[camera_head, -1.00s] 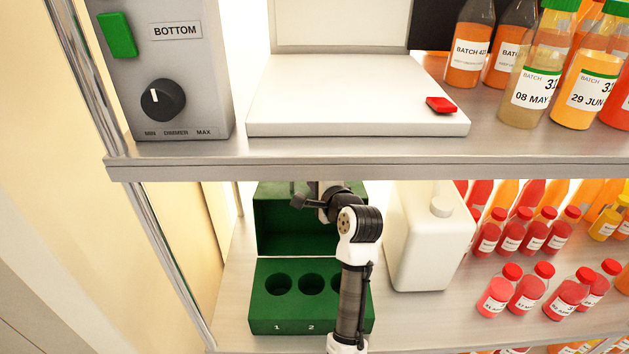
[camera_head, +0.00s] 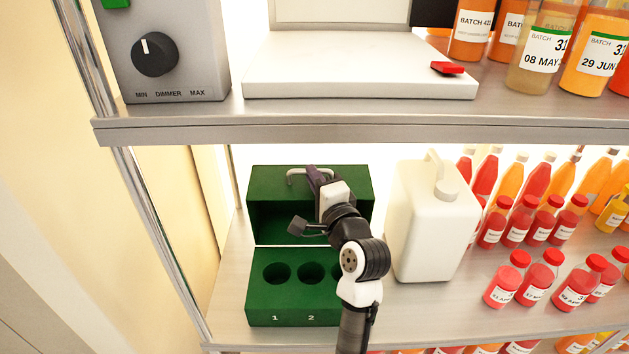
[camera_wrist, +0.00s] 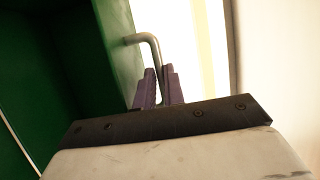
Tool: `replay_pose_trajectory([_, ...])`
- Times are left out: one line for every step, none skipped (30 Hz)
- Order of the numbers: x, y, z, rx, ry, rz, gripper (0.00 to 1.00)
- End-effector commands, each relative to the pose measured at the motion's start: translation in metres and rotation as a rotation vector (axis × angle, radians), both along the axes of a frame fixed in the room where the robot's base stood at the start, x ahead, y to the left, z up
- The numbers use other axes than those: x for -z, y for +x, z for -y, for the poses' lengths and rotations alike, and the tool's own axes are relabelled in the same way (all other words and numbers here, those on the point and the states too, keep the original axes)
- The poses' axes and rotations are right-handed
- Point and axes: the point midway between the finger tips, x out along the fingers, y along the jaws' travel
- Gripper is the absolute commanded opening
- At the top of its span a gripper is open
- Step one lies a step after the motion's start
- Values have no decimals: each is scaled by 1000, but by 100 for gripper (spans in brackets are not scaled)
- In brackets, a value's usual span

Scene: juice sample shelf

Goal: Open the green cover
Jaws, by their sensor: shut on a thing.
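The green cover (camera_head: 265,184) stands raised at the back of the green box (camera_head: 260,312), its hollow inner side showing. The box has round holes in its top, with the numbers 1 and 2 readable. A metal handle (camera_head: 293,173) is on the cover's top side. My gripper (camera_head: 313,175) is at this handle, its purple fingers shut on it. In the wrist view, the bent handle (camera_wrist: 151,42) runs down between the fingers (camera_wrist: 160,75), beside the green cover (camera_wrist: 110,40). My arm hides the right part of the box.
A white jug (camera_head: 425,230) stands close to the right of the box and my arm. Several red-capped bottles (camera_head: 505,280) are further right. The upper shelf (camera_head: 300,130) overhangs above, and a metal post (camera_head: 165,240) is at the left.

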Motion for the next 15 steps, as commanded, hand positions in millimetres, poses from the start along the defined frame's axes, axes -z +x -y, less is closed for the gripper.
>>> replay_pose_trajectory([0, 0, 1, 2, -2, -1, 0])
replay_pose_trajectory([0, 0, 1, 2, -2, -1, 0])
replay_pose_trajectory([0, 0, 1, 2, -2, -1, 0])
replay_pose_trajectory([0, 0, 1, 2, -3, -2, 0])
replay_pose_trajectory([0, 0, 1, 2, -3, -2, 0])
replay_pose_trajectory([0, 0, 1, 2, -3, -2, 0])
replay_pose_trajectory([0, 0, 1, 2, -3, -2, 13])
replay_pose_trajectory([0, 0, 1, 2, -3, -2, 17])
replay_pose_trajectory([0, 0, 1, 2, -3, -2, 20])
replay_pose_trajectory([0, 0, 1, 2, -3, -2, 20])
replay_pose_trajectory([0, 1, 1, 2, -2, -2, 20])
replay_pose_trajectory([0, 0, 1, 2, -2, -2, 20])
replay_pose_trajectory([0, 0, 1, 2, -2, -2, 20])
replay_pose_trajectory([0, 1, 1, 1, -2, -2, 20])
replay_pose_trajectory([0, 1, 0, 1, -2, -2, 20])
